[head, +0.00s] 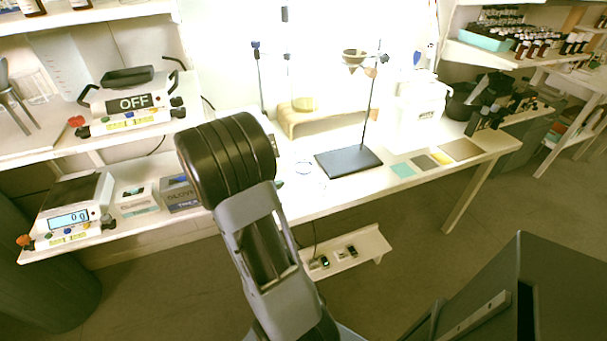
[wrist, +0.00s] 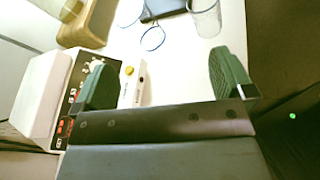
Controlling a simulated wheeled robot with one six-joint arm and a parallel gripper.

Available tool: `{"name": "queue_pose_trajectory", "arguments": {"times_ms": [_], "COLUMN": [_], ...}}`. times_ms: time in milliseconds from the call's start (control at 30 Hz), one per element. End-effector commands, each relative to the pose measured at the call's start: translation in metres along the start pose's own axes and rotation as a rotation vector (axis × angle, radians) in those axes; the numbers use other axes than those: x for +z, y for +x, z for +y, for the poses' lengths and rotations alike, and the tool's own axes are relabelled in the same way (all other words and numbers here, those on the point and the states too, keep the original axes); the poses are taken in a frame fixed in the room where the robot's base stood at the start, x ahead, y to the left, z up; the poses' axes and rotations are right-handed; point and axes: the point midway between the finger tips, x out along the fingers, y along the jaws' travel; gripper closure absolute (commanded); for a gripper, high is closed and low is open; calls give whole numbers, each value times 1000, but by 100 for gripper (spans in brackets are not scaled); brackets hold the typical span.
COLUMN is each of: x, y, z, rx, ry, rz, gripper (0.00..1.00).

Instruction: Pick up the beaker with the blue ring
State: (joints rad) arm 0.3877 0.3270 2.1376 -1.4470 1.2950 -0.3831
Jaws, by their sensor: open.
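A blue ring (head: 303,167) of a clear beaker shows on the white table, just right of my arm in the head view. A fainter clear glass (head: 322,184) stands near it. In the wrist view, a blue ring (wrist: 153,39) shows on the white tabletop above and between my fingers; the glass around it is barely visible. A clear glass beaker (wrist: 206,18) is at the top, right of that ring. My gripper (wrist: 165,78) is open, with green fingers wide apart and nothing held. In the head view my arm hides the gripper.
A stand with a dark base (head: 348,161) is behind the rings. A wooden stand (head: 303,116) is at the back. A boxed device (wrist: 88,75) is beside my left finger in the wrist view. Coloured mats (head: 402,170) lie right.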

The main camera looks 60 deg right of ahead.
Motion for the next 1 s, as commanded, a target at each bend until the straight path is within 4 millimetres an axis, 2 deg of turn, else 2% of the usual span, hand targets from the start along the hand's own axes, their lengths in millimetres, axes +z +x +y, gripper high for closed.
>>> {"name": "queue_pose_trajectory", "arguments": {"times_ms": [33,100,300,700,1000], "x": [-22,-34,-56,-46,-41], "y": [21,39,69,135,155], "z": [2,11,25,42,48], "rx": [30,77,164,183,185], "ry": [-77,-165,-311,-342,-341], "rz": [-60,-130,-244,-267,-265], "gripper": [0,0,0,0,0]}}
